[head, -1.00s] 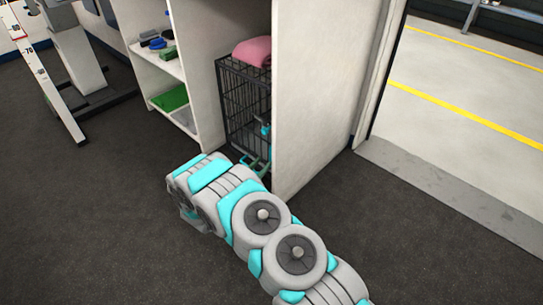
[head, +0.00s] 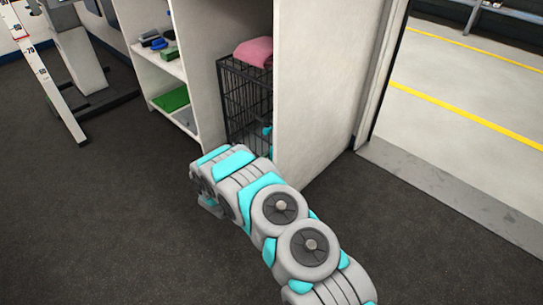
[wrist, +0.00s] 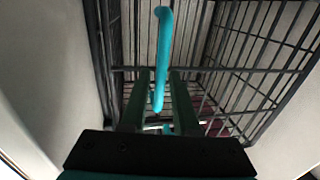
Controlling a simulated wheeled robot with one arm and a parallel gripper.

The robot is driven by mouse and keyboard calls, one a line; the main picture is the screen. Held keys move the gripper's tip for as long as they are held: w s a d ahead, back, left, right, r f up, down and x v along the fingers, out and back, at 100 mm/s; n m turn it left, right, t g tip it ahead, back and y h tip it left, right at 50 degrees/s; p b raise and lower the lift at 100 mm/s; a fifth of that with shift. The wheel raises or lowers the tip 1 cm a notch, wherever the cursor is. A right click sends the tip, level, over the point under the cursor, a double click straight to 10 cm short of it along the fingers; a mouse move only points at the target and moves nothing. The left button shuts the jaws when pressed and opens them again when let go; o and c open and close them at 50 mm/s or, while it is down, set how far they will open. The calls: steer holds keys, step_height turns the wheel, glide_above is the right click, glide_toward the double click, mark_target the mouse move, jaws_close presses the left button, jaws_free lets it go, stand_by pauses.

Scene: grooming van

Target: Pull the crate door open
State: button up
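The black wire crate (head: 240,98) stands in the lower bay of a white cabinet in the head view, its lower front hidden by my arm. A teal handle (wrist: 163,40), a long bar with a hooked top, stands out in front of the crate's wire door (wrist: 204,69) in the wrist view. The door looks shut. My gripper (wrist: 159,73) is open, with its two dark fingers on either side of the handle's lower part. Gaps show between the handle and both fingers. In the head view the fingers are hidden behind my arm.
A pink folded towel (head: 254,51) lies on the crate. A white side panel (head: 318,85) stands close to the right of the crate. Shelves (head: 160,65) with small items are on the left. The dark floor (head: 110,215) at left is clear.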

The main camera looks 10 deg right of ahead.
jaws_close()
stand_by(1.1)
